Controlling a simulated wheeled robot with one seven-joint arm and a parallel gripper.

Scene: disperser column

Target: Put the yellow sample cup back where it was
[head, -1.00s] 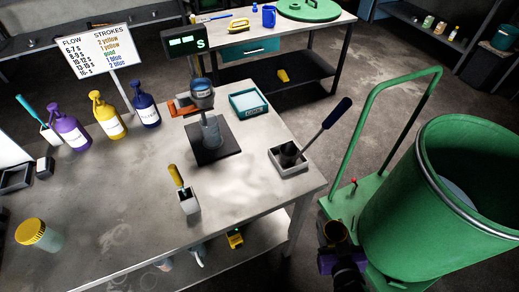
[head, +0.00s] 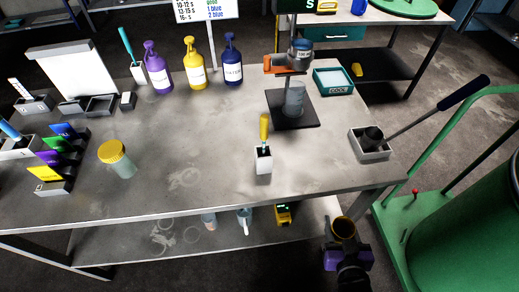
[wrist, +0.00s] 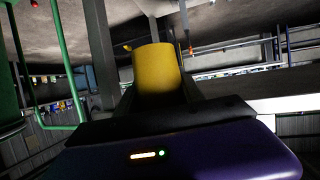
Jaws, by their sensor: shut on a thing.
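My gripper (head: 344,243) is at the lower right of the head view, beside the front right end of the workbench (head: 200,190). It is shut on the yellow sample cup (head: 343,228), whose open dark mouth faces up towards the head camera. In the wrist view the cup (wrist: 158,68) stands out as a plain yellow cylinder beyond the dark finger mount. The fingertips are mostly hidden there. The cup is clear of the bench.
On the bench are a yellow-lidded jar (head: 117,160), a white holder with a yellow-handled tool (head: 264,160), a stand on a dark plate (head: 293,108) and a tray with a long-handled tool (head: 371,142). A green cart (head: 425,225) stands right. The front middle bench is clear.

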